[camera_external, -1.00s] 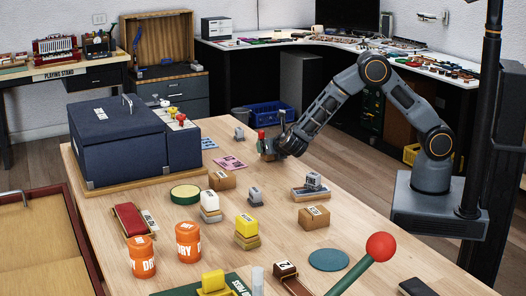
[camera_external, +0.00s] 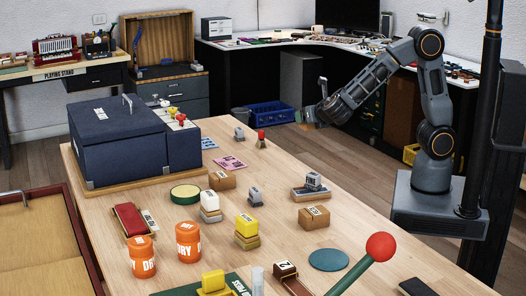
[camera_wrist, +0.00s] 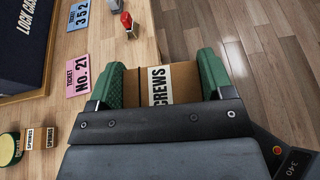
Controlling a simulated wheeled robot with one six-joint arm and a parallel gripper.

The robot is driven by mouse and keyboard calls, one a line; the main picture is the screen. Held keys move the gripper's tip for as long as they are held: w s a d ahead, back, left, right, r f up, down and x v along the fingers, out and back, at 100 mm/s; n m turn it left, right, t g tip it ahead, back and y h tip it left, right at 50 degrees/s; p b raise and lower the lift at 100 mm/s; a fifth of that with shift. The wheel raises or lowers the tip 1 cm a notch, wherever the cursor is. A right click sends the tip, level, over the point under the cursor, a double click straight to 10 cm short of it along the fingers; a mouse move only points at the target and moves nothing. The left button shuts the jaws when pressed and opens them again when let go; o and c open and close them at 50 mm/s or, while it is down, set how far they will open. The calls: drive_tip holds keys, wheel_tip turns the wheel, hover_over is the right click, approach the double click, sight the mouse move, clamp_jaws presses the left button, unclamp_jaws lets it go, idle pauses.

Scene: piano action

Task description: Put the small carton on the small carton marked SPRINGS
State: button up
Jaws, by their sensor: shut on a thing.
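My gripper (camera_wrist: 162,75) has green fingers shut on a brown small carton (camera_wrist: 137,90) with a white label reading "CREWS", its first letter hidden. In the external view my gripper (camera_external: 306,117) is raised at the table's far right edge, and little of the carton shows. The small carton marked SPRINGS (camera_wrist: 41,138) is at the left of the wrist view. It appears to be the brown carton (camera_external: 222,180) on the table in the external view, with nothing on top. It stands well apart from my gripper.
Another brown carton (camera_external: 314,218) stands nearer the front. A red-topped piece (camera_external: 261,138), a pink ticket (camera_external: 230,163), a round green tin (camera_external: 185,194) and a grey piece (camera_external: 254,195) are around. The big blue case (camera_external: 120,150) fills the table's left.

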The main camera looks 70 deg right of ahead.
drive_tip(key=shift+s+r, duration=0.15)
drive_tip(key=shift+s, duration=0.1)
drive_tip(key=shift+r, duration=0.3)
wheel_tip(320, 180, up, 15)
drive_tip(key=w+a+n+t+y+p, duration=0.3)
drive_tip(key=w+a+n+t+y, duration=0.2)
drive_tip(key=w+a+n+y, duration=0.45)
drive_tip(key=w+a+n+y+p, duration=0.1)
drive_tip(key=w+a+n+y, duration=0.1)
drive_tip(key=a+n+y, duration=0.3)
drive_tip(key=n+g+y+p, duration=0.4)
drive_tip(key=g+y+p, duration=0.1)
hover_over(219, 175)
drive_tip(key=s, duration=0.1)
drive_tip(key=f, duration=1.9)
drive_tip(key=shift+s+d+f, duration=0.1)
drive_tip(key=shift+d+f, duration=0.1)
drive_tip(key=shift+f, duration=0.05)
drive_tip(key=shift+w+a+f+p, duration=0.25)
drive_tip(key=shift+w+f+p, duration=0.2)
drive_tip(key=shift+w+f, duration=0.3)
wheel_tip(219, 175, down, 3)
drive_tip(key=shift+s+r+p, duration=0.1)
drive_tip(key=shift+p, duration=0.5)
drive_tip(key=shift+t, duration=0.3)
